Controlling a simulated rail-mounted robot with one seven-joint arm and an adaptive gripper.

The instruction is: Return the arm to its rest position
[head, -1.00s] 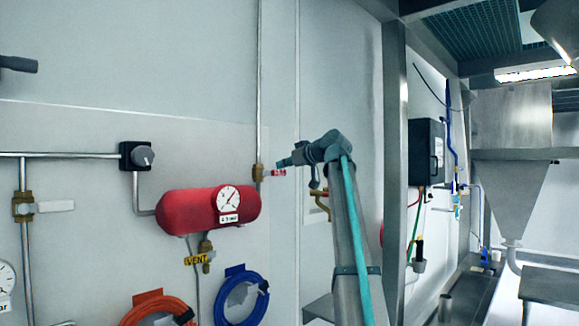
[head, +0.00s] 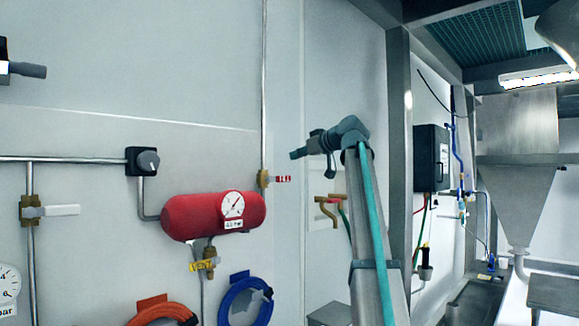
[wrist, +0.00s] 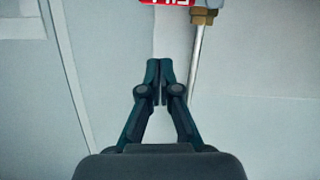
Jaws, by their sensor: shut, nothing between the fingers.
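My gripper (wrist: 159,68) is shut and empty in the wrist view, its two dark fingertips together. Behind it is pale wall. In the head view my gripper (head: 296,154) is at the end of my raised arm, pointing left. It stands up and to the right of the red tank, apart from the pipe and the valve in the picture. A red tag (wrist: 167,2) and a brass fitting (wrist: 203,17) show at the top of the wrist view.
On the wall are a red tank (head: 190,214) with a gauge, a red-handled valve (head: 281,179), a black knob box (head: 143,160) and orange and blue hose coils. A steel post (head: 398,130) and a hopper (head: 517,190) stand at right. Wall above the tank is clear.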

